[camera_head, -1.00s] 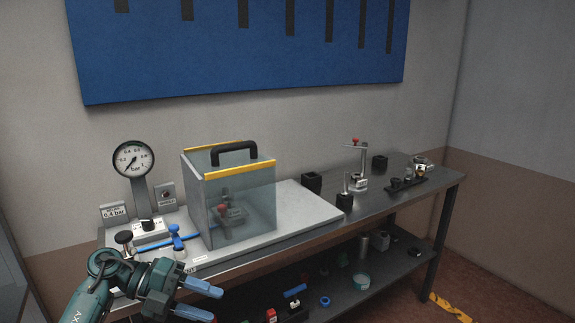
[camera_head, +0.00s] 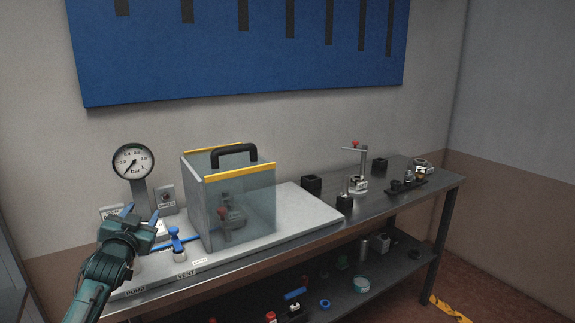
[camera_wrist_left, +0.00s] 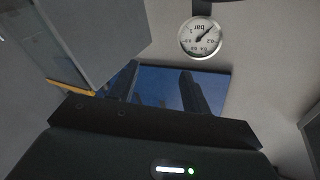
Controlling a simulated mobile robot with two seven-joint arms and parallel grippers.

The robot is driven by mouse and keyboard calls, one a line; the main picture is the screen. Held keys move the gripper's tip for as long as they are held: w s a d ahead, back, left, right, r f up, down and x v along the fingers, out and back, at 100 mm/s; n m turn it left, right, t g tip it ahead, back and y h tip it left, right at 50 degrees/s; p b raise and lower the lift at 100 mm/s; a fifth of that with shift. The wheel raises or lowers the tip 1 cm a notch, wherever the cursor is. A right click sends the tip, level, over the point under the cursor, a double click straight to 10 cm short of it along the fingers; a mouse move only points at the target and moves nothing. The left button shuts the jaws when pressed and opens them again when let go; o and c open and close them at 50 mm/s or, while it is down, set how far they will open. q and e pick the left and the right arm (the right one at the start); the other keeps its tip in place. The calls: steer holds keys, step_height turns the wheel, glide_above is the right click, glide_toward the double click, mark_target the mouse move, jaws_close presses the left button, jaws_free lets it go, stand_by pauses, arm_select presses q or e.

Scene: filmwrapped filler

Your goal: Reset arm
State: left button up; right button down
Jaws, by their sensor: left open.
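My left gripper (camera_head: 142,212) is open and empty. In the head view it is at the left end of the bench, in front of the gauge post, with its fingers pointing up and away. It hides part of the panel and knob behind it. In the left wrist view its two dark fingers (camera_wrist_left: 160,88) stand apart with nothing between them. My right gripper is not in view.
A round pressure gauge (camera_head: 133,162) stands behind the gripper. A clear box (camera_head: 240,205) with a black handle and yellow edges stands right of it on a pale board (camera_head: 305,215). A blue valve (camera_head: 176,240) sits between. Small fixtures stand farther right on the bench (camera_head: 400,202).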

arm_select(q)
steer(key=s+d+f+g+h, duration=0.2)
steer(key=s+d+f, duration=0.4)
steer(key=s+f, duration=0.4)
steer(key=s+d+f+g+h, duration=0.1)
steer(key=s+d+f+g, duration=0.2)
steer(key=s+d+f, duration=0.7)
steer(key=s+d+f+g+h, duration=0.1)
steer(key=s+f, duration=0.3)
steer(key=s, duration=0.6)
steer(key=s+d+f+g+h, duration=0.1)
steer(key=s+d+f, duration=0.3)
steer(key=s, duration=0.5)
steer(key=shift+s+f+g, duration=0.3)
steer(key=shift+s+g, duration=0.05)
steer(key=shift+g, duration=0.05)
steer(key=shift+d, duration=0.1)
